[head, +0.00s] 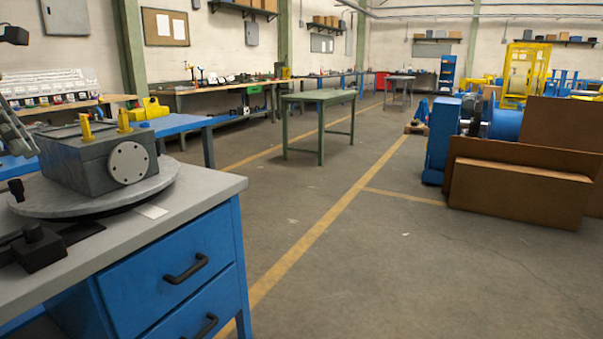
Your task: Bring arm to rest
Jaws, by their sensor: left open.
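The gripper looks apart from the housing. Most of my left arm is outside the picture. My right arm and gripper are not in view.
The bench has blue drawers (170,285) with black handles. A green table (320,97) stands beyond on open floor. Brown panels (520,190) and a blue machine (440,140) stand at the right. The floor between is clear, with yellow lines.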

